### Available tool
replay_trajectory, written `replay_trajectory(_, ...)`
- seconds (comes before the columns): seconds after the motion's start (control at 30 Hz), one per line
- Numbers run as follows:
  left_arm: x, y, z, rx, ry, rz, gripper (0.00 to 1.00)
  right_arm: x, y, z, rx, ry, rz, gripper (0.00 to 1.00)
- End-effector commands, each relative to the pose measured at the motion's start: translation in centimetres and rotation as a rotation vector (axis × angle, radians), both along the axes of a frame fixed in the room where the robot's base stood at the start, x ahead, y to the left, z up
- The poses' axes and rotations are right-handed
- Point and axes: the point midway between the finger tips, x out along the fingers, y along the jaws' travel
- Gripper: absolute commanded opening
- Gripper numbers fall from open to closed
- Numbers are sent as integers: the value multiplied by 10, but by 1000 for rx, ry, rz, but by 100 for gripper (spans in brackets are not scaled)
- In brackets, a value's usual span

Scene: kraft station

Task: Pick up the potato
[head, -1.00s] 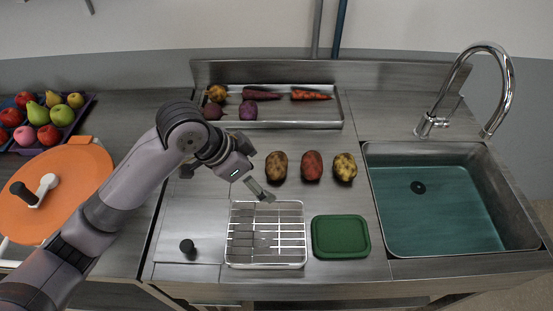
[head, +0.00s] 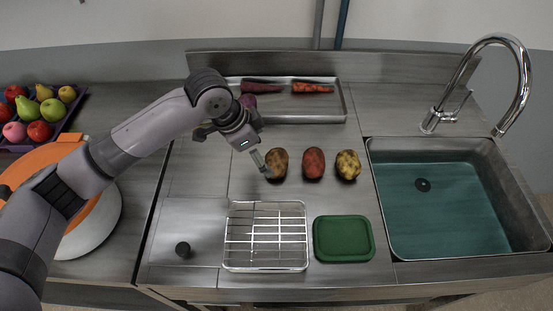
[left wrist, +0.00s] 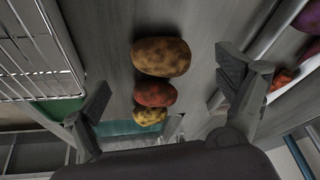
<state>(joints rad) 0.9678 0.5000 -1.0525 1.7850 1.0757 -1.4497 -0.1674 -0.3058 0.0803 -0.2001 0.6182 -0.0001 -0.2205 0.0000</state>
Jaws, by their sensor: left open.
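Three potatoes stand in a row on the steel counter: a brown one (head: 277,163), a red one (head: 313,162) and a yellow one (head: 348,164). In the left wrist view the brown potato (left wrist: 161,56) is nearest, with the red (left wrist: 155,93) and yellow (left wrist: 150,116) ones beyond it. My left gripper (head: 264,163) is open and empty, just left of the brown potato. In the left wrist view its two fingers (left wrist: 163,88) are spread to either side of the row. My right gripper is not in view.
A steel tray (head: 310,117) with carrots and other vegetables is behind. The sink (head: 450,250) is at right.

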Motion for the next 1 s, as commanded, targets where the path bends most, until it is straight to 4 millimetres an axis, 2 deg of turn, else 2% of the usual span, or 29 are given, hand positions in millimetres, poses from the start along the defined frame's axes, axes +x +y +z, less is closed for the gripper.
replay_trajectory(0.1, 3, -6, -13, -1, 2, 0, 92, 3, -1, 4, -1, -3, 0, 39)
replay_trajectory(0.37, 7, -16, -30, -1, 3, 0, 92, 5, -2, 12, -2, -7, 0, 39)
replay_trajectory(0.6, 16, -30, -60, 0, 2, 1, 92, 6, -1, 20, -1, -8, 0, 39)
replay_trajectory(0.9, 17, -31, -65, 0, -1, -1, 92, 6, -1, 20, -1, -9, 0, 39)
replay_trajectory(1.0, 17, -31, -65, 0, -1, -1, 85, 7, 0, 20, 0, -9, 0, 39)
